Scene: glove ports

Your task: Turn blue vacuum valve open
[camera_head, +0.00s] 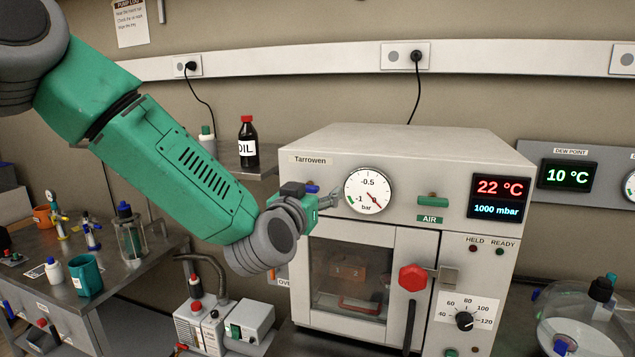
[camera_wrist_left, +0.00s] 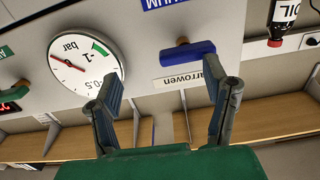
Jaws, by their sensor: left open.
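The blue vacuum valve handle (camera_wrist_left: 187,57) lies level across the panel in the upside-down left wrist view, beside the gauge and under a partly cut blue label (camera_wrist_left: 165,3). In the head view only a bit of the blue handle (camera_head: 312,189) shows behind my gripper. My left gripper (camera_head: 319,195) is at the oven's upper left front. In the wrist view its two fingers (camera_wrist_left: 163,75) are spread and empty, with the handle ahead between them, nearer the right finger. I see no contact with the handle. My right gripper is not in view.
The white Tarrowen oven (camera_head: 410,150) carries a pressure gauge (camera_head: 368,191), a green air valve (camera_head: 433,201) and a red door knob (camera_head: 412,278). An oil bottle (camera_head: 248,145) stands on a shelf behind my arm. A pump (camera_head: 200,320) is below it.

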